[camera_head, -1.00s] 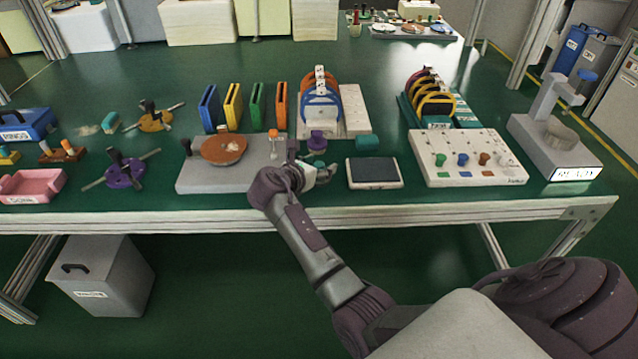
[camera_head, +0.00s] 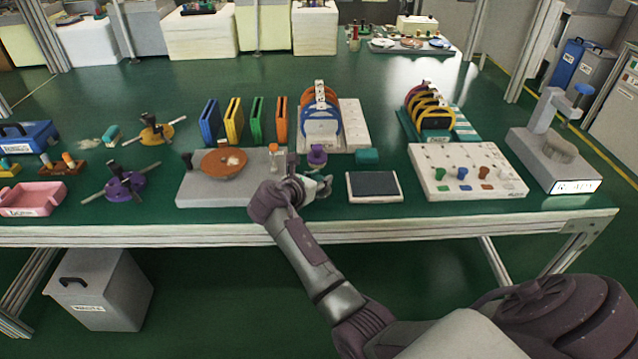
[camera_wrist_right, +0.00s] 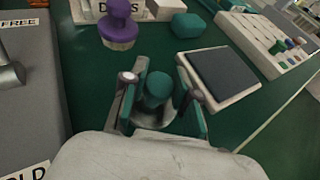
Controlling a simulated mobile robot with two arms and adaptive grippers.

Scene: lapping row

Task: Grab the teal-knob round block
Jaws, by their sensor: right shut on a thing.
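The teal-knob round block (camera_wrist_right: 158,88) is between the fingers of my right gripper (camera_wrist_right: 159,84) in the right wrist view. Its teal knob points up and its round base shows lower down, partly hidden by the fingers. My right gripper is shut on it. In the head view, my right gripper (camera_head: 320,186) is near the table's front edge, between the grey plate and the dark pad. The block is mostly hidden there, and I cannot tell whether it touches the table. My left gripper is not in view.
A purple-knob round block (camera_head: 317,154) stands just behind my right gripper, with a teal block (camera_head: 367,156) to its right. The grey plate (camera_head: 205,190) lies left, the dark pad (camera_head: 374,184) right, and the white peg board (camera_head: 490,190) farther right.

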